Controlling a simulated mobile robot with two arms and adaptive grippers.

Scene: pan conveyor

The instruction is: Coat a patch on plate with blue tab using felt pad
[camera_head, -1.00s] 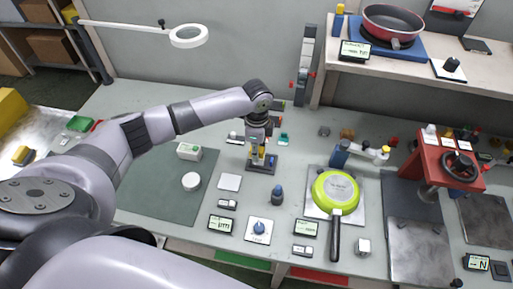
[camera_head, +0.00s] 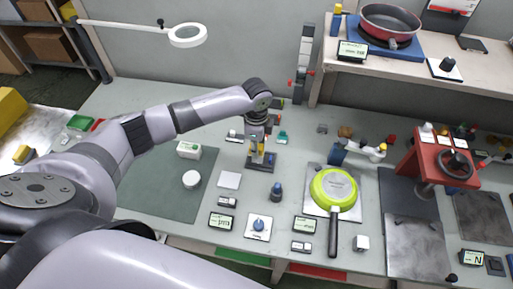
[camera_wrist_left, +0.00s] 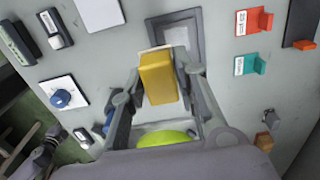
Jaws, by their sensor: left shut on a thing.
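My left gripper (camera_head: 258,150) points down, shut on a yellow block (camera_wrist_left: 158,78) with a thin pale layer along its far edge, which looks like the felt pad. It is at a dark grey tray (camera_wrist_left: 204,30) with a lighter inset. In the head view a small blue spot (camera_head: 271,157) shows at the tray's right side; I cannot tell if it is the blue tab. The gripper hides part of the tray, and contact between pad and tray cannot be told. Red (camera_wrist_left: 262,20) and teal (camera_wrist_left: 255,65) tabbed pieces lie beyond it. My right gripper is not in view.
A red press (camera_head: 445,165) is farther right. The dark green mat (camera_head: 150,200) is mostly clear.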

